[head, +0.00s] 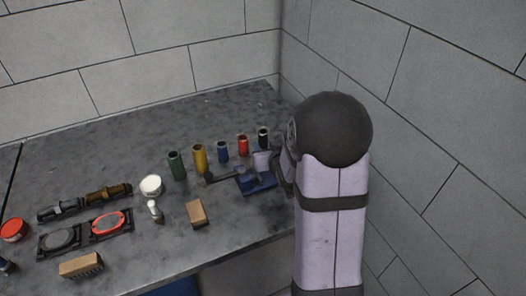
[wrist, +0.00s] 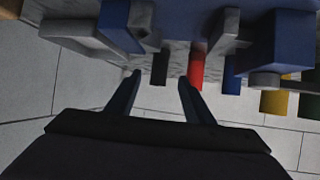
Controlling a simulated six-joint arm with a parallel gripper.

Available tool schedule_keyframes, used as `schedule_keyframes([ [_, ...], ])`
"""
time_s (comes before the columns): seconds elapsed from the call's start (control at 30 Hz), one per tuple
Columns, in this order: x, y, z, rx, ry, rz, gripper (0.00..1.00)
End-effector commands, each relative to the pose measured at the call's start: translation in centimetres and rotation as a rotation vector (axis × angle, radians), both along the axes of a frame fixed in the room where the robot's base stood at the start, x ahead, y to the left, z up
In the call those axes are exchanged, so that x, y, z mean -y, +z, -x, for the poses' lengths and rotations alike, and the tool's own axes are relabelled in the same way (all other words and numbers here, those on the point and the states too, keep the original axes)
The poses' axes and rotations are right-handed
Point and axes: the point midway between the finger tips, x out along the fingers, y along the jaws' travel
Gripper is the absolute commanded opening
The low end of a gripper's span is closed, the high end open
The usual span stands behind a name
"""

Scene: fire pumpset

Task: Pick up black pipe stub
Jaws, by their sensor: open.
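The black pipe stub (head: 263,137) stands upright at the right end of a row of coloured stubs on the grey bench. In the wrist view the black pipe stub (wrist: 160,68) shows ahead, in the gap between the two fingertips. My gripper (wrist: 159,78) is open and nothing is held in it. The stub lies beyond the fingertips; I cannot tell the exact distance. In the head view my arm hides most of the gripper.
The red stub (head: 243,145) stands close beside the black one and shows near one fingertip in the wrist view (wrist: 196,68). Blue (head: 222,152), yellow (head: 199,158) and green (head: 176,166) stubs follow. A blue vise-like fixture (head: 257,181) sits in front. Block walls enclose the bench.

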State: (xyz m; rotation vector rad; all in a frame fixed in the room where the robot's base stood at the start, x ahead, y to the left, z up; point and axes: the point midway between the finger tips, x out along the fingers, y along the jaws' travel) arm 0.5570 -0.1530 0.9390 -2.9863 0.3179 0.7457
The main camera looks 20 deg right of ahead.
Motion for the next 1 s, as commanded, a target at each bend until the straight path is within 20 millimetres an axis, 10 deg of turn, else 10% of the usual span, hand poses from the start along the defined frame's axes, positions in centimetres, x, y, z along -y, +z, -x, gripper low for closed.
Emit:
schedule_keyframes([
  [1.0,1.2,-2.2,-3.5,0.094,0.072,0.012,0.47],
])
